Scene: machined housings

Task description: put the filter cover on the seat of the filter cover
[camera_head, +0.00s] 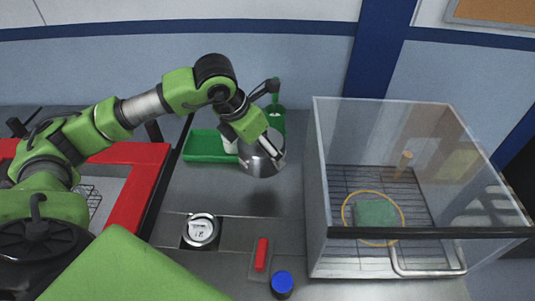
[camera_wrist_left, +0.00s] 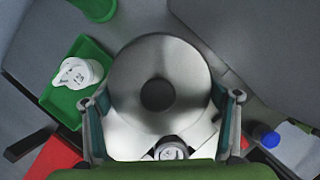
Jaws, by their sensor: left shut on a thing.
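My left gripper (camera_head: 264,146) is shut on a round silver metal part, which I take to be the filter cover (camera_head: 262,163), and holds it above the grey worktop. In the left wrist view the cover (camera_wrist_left: 190,70) is a large metal disc with a dark round middle, between the two fingers (camera_wrist_left: 162,117). A round metal-rimmed fitting with a white printed face (camera_head: 200,230), likely the seat, is set in a dark square in the worktop. It lies lower left of the cover, apart from it. In the wrist view the fitting (camera_wrist_left: 171,150) is partly hidden. My right gripper is not in view.
A green tray (camera_head: 200,147) with a white container (camera_head: 230,144) stands behind the cover, beside a green container (camera_head: 275,118). A clear-walled box (camera_head: 318,190) stands right. A red bar (camera_head: 262,252) and blue cap (camera_head: 282,279) are in front. A red-framed basin (camera_head: 140,192) is left.

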